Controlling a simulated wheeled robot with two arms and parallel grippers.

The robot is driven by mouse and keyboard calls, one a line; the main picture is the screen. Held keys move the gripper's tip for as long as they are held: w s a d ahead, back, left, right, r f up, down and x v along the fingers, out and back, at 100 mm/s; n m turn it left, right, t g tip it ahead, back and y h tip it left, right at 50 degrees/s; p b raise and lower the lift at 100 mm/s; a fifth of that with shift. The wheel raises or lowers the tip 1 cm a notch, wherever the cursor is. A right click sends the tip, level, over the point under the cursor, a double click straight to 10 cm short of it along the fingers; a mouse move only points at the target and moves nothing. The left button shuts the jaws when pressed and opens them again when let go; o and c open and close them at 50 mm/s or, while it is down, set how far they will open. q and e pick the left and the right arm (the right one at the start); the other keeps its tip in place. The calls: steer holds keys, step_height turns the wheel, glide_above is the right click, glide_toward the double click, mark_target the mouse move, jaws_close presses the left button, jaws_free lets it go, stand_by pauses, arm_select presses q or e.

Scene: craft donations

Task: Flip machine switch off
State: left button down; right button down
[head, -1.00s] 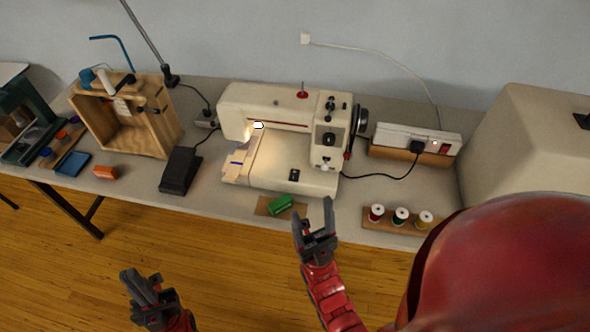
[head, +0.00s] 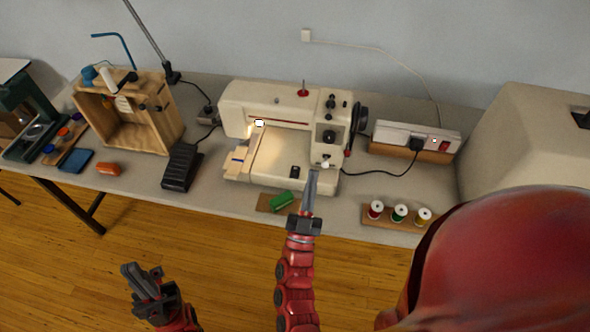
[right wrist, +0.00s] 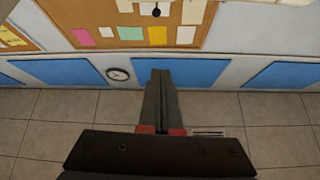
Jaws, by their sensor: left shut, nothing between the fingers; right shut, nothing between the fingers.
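The cream sewing machine (head: 235,99) stands on the table, its lamp (head: 259,123) glowing. A small black switch (head: 295,172) sits on the front right of its base. My right gripper (head: 312,176) is shut and empty, pointing up in the head view in front of the base's right end, close to the switch; I cannot tell whether it touches the machine. Its shut fingers also show in the right wrist view (right wrist: 160,75), with no switch visible there. My left gripper (head: 128,268) is shut and empty, low at left, off the table's front edge.
A power strip (head: 400,132) with a red switch (head: 445,146) is right of the machine. A spool rack (head: 385,219), green block (head: 282,201) and black pedal (head: 181,167) lie near the front. A large cream cover (head: 520,140) is at right.

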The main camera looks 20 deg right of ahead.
steer(key=w+a+f+n+g+y, duration=0.1)
steer(key=w+a+f+g+y, duration=0.1)
steer(key=f, duration=0.3)
steer(key=w+a+f+g+y+p, duration=0.1)
steer(key=w+f+g+y, duration=0.2)
steer(key=f, duration=0.3)
steer(key=shift+w+a+n+g, duration=0.4)
steer(key=shift+w+g, duration=0.2)
steer(key=shift+w, duration=0.15)
steer(key=shift+d, duration=0.1)
steer(key=p, duration=0.3)
glide_above(295, 176)
steer(key=shift+f, duration=0.4)
step_height(295, 176, down, 2)
steer(key=shift+f, duration=0.15)
steer(key=shift+f+p, duration=0.3)
steer(key=shift+f, duration=0.75)
steer(key=shift+f, duration=0.1)
